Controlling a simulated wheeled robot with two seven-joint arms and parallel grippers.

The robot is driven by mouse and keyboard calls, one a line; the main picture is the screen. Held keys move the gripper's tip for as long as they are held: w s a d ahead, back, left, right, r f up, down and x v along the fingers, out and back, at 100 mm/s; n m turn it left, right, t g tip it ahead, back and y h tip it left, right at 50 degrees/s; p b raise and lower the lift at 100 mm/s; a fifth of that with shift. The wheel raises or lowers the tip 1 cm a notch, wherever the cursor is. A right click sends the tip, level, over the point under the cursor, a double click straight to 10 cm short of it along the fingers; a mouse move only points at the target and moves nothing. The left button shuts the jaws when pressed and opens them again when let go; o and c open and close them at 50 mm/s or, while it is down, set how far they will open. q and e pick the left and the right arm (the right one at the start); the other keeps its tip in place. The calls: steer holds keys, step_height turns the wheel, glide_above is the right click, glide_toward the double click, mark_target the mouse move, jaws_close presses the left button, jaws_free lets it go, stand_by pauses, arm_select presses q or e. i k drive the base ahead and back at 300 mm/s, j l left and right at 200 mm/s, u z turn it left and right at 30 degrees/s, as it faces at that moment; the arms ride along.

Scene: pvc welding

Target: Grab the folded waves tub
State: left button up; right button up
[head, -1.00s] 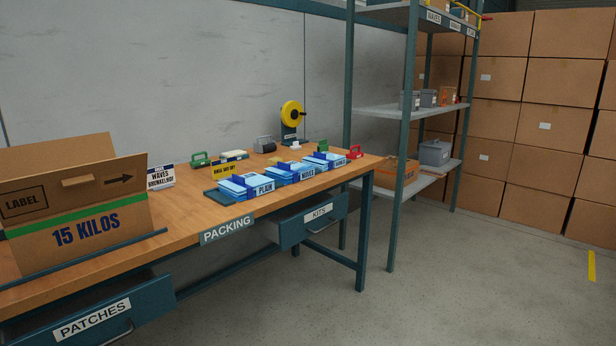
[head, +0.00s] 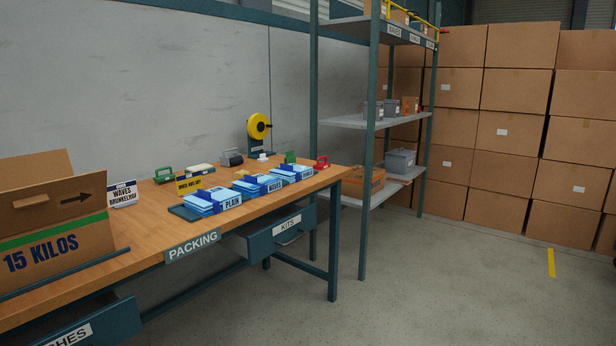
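Three flat blue folded bundles with dark blue bands and white labels lie in a row on the packing table (head: 140,235). The nearest bundle (head: 202,206) reads PLAIN. The middle bundle (head: 258,186) has a label that seems to read WAVES. The far bundle (head: 291,174) has a label too small to read surely. Neither of my grippers is in view.
An open cardboard box (head: 50,230) marked 15 KILOS stands at the table's left. A small sign (head: 123,194) reads WAVES. A yellow tape reel (head: 259,126) stands at the back. The KITS drawer (head: 280,229) sticks out below. A shelf rack (head: 371,150) is to the right; floor in front is clear.

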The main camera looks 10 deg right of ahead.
mark_target(258, 185)
steer(key=i+l+z, duration=0.1)
steer(key=i, duration=0.35)
steer(key=i+l+z, duration=0.15)
steer(key=i+l, duration=0.15)
steer(key=i, duration=0.15)
